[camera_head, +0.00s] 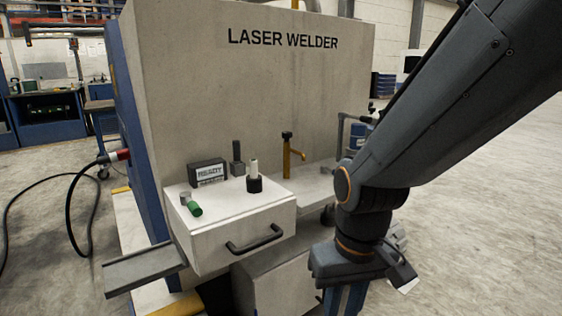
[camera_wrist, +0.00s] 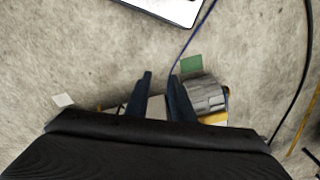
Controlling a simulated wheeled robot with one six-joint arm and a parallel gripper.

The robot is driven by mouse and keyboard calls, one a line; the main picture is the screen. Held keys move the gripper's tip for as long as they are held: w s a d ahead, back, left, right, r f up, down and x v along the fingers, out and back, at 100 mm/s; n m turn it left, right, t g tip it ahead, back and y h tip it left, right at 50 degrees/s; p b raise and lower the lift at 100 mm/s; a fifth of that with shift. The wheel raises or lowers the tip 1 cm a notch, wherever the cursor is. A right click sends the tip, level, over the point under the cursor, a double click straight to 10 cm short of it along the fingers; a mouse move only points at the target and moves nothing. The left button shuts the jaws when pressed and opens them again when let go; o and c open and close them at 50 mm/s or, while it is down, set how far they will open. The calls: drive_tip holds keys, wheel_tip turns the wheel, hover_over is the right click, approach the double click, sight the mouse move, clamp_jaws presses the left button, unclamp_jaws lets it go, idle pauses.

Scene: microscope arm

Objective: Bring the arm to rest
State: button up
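My arm (camera_head: 460,100) reaches down from the upper right in the head view, in front of the right side of the laser welder (camera_head: 283,75). My gripper (camera_wrist: 160,82) points down at the concrete floor in the wrist view. Its two dark fingers stand apart with a gap between them, and I see nothing held. In the head view the wrist (camera_head: 352,262) hangs low, right of the white drawer box (camera_head: 240,235). The fingertips are hard to make out there.
A green cylinder (camera_head: 194,209), a ready sign (camera_head: 208,172) and a black-based white post (camera_head: 254,180) stand on the drawer box. A yellow post (camera_head: 287,160) is behind. A grey ribbed object (camera_wrist: 205,96) lies close right of the fingers. Open floor (camera_head: 490,220) lies right.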

drive_tip(key=s+d+r+m+p, duration=0.2)
drive_tip(key=d+r+p, duration=0.7)
drive_tip(key=r+p, duration=0.2)
drive_tip(key=shift+s+h+p, duration=0.15)
drive_tip(key=shift+h+p, duration=0.15)
drive_tip(key=shift+p, duration=0.8)
